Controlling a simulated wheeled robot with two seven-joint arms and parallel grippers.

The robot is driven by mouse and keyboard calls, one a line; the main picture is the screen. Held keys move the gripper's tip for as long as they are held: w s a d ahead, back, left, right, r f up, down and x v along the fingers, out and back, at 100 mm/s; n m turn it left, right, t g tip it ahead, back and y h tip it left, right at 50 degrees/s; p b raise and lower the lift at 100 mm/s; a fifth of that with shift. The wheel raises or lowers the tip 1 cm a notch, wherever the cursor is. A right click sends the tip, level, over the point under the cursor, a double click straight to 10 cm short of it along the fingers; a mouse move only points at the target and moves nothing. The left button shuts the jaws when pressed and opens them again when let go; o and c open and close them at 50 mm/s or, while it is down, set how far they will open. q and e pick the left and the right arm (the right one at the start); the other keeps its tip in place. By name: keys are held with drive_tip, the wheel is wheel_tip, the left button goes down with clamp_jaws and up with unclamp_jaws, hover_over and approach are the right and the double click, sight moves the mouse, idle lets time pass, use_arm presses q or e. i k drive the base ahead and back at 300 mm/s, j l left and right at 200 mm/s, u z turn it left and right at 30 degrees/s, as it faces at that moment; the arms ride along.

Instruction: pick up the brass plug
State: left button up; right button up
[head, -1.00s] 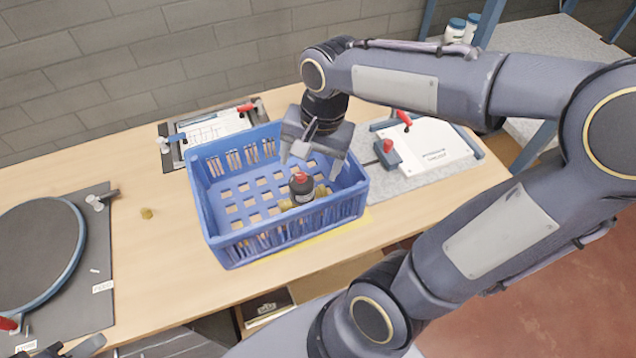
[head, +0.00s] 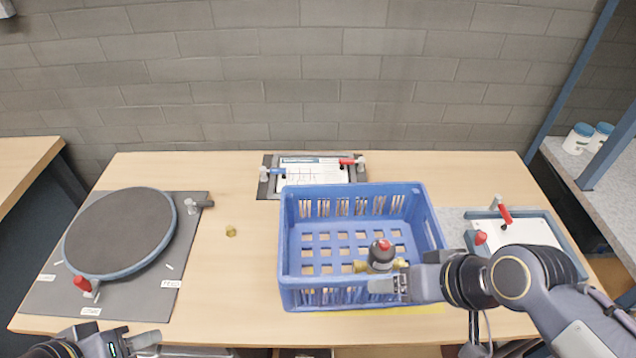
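The brass plug (head: 231,230) is a small gold-coloured piece standing alone on the wooden table, between the round dark plate and the blue crate. My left gripper (head: 147,344) is at the bottom left, at the table's front edge, well short of the plug. Its fingers look apart, with nothing seen between them. My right gripper (head: 384,286) is at the front right of the crate, close to a black part with a red cap and brass ends. Its fingers are seen edge-on, so its opening is unclear.
The blue crate (head: 290,266) holds the black, red-capped valve (head: 381,256). A round plate (head: 122,232) lies on a dark mat (head: 190,228) at left, with clamps around it. A clipboard-like fixture (head: 312,172) is at the back. The table around the plug is clear.

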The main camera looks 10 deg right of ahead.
sight(229, 232)
drive_tip(key=k+j, duration=0.4)
drive_tip(key=j, duration=0.2)
drive_tip(key=j+u, duration=0.1)
drive_tip(key=j, duration=1.35)
drive_tip(key=i+j, duration=0.1)
drive_tip(key=i, duration=0.6)
